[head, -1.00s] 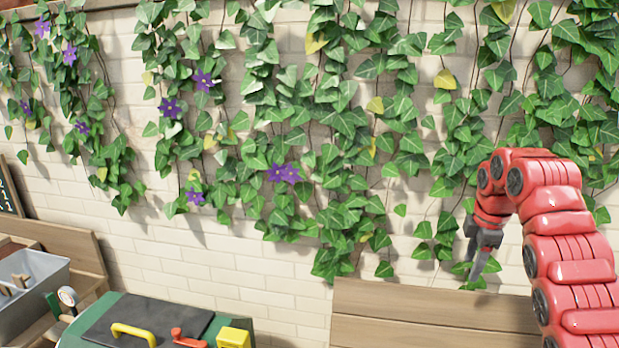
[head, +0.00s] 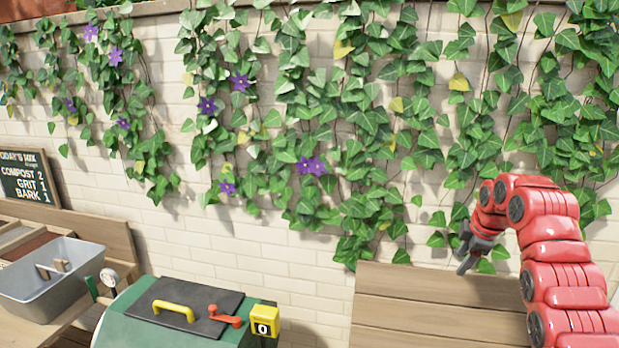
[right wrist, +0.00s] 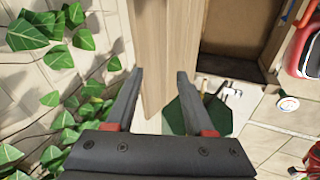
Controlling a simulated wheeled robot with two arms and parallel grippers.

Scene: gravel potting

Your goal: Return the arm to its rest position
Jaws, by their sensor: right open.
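My red right arm (head: 555,235) comes in from the right edge of the head view, bent at the top. Its dark gripper (head: 468,250) hangs in front of the ivy-covered wall, above the wooden bench back. In the right wrist view the gripper (right wrist: 160,74) has its two fingers apart, with nothing between them but background boards. My left gripper is not in view.
A green box (head: 165,325) with a dark lid, yellow handle and red lever stands at the lower left. A grey bin (head: 55,285) and a chalkboard (head: 28,177) are further left. Wooden boards (head: 430,310) lie below the gripper. Ivy (head: 370,130) covers the wall.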

